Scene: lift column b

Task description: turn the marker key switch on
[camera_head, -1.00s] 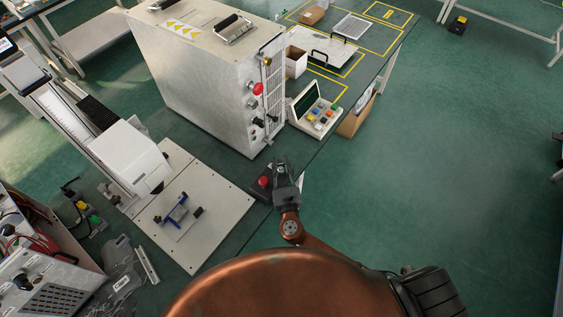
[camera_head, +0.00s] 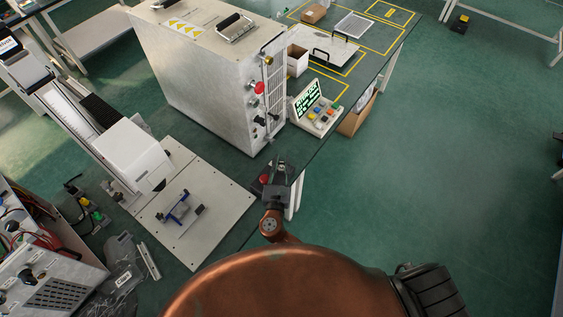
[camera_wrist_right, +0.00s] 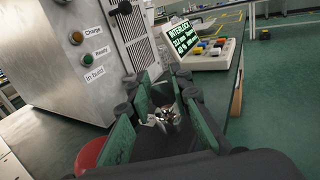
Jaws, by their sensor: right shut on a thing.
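My right gripper (camera_head: 281,168) is low at the table's front edge, beside a small dark box (camera_head: 256,188) with a red button (camera_head: 264,179). In the right wrist view its green-padded fingers (camera_wrist_right: 164,104) are closed around a small silver piece (camera_wrist_right: 167,116), which looks like the key of the key switch. The red button (camera_wrist_right: 91,152) shows at lower left there. The fingers hide much of the switch, so its exact angle cannot be read. A console screen (camera_head: 307,99) is lit with green text; in the wrist view the screen (camera_wrist_right: 180,42) reads INTERLOCK. My left gripper is not in view.
A large grey cabinet (camera_head: 205,85) stands behind the gripper, with knobs and a red button on its front. A pale plate with a blue clamp (camera_head: 180,211) lies to the left.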

